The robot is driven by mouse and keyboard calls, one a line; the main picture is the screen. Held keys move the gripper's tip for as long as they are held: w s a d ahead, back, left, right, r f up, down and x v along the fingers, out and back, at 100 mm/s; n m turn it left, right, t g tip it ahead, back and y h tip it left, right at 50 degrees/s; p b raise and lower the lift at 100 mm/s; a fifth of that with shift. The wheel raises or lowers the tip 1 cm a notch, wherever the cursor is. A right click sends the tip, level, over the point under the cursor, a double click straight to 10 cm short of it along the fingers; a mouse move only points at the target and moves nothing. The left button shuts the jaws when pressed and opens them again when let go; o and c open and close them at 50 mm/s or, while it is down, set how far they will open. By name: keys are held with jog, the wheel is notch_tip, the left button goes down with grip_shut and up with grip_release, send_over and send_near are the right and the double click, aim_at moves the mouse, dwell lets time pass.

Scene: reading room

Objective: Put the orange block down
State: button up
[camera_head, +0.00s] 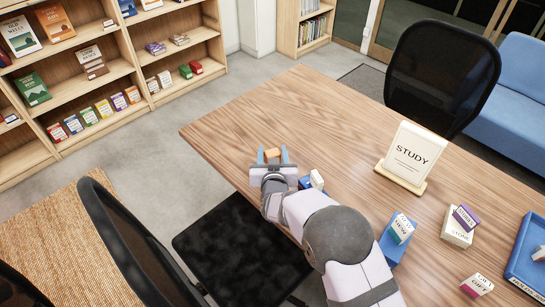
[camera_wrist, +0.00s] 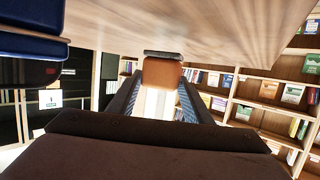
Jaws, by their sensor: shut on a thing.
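The orange block (camera_head: 273,153) is between the two blue fingers of my gripper (camera_head: 273,156), near the left edge of the wooden table (camera_head: 300,110). In the wrist view the orange block (camera_wrist: 162,73) sits at the far end of the gripper (camera_wrist: 162,95), with a finger on each side. The gripper is shut on it. The table surface shows at the top of the wrist view, close to the block. I cannot tell whether the block touches the table.
A blue object with a white piece (camera_head: 317,179) is just right of my gripper. A STUDY sign (camera_head: 410,155), small books (camera_head: 460,224) and a blue tray (camera_head: 528,260) are farther right. The table's left corner and back middle are clear. A chair (camera_head: 130,245) stands at the near edge.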

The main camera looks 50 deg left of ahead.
jog(key=shift+f, duration=1.1)
jog(key=shift+f, duration=0.15)
jog(key=shift+f, duration=0.1)
jog(key=o, duration=1.1)
jog(key=shift+c, duration=0.2)
jog(key=shift+r, duration=0.3)
jog(key=b+v, duration=0.1)
jog(key=v, duration=1.1)
jog(key=shift+d, duration=0.1)
jog(key=shift+w, duration=0.15)
